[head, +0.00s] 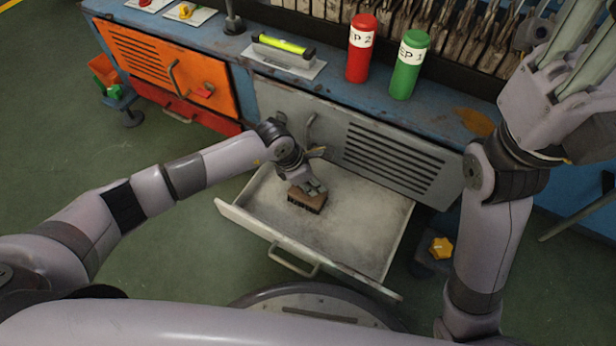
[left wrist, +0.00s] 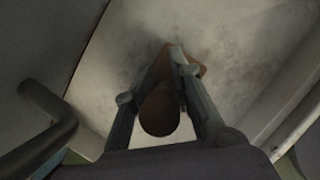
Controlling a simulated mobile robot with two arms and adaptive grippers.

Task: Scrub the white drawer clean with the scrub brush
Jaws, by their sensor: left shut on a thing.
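The white drawer (head: 355,235) is pulled open below a grey cabinet door. Its floor shows grey smudges, and dark stains also show on the drawer floor in the left wrist view (left wrist: 235,45). My left gripper (head: 311,188) is inside the drawer, shut on the brown scrub brush (head: 307,200). The brush's dark bristles face down at the drawer floor; I cannot tell how firmly they touch. In the left wrist view the brush (left wrist: 160,108) sits between the two fingers. My right gripper is at the upper right (head: 560,75), its fingers partly cut off by the frame edge.
A red bottle (head: 361,50) and a green bottle (head: 409,66) stand on the blue bench top (head: 330,82).

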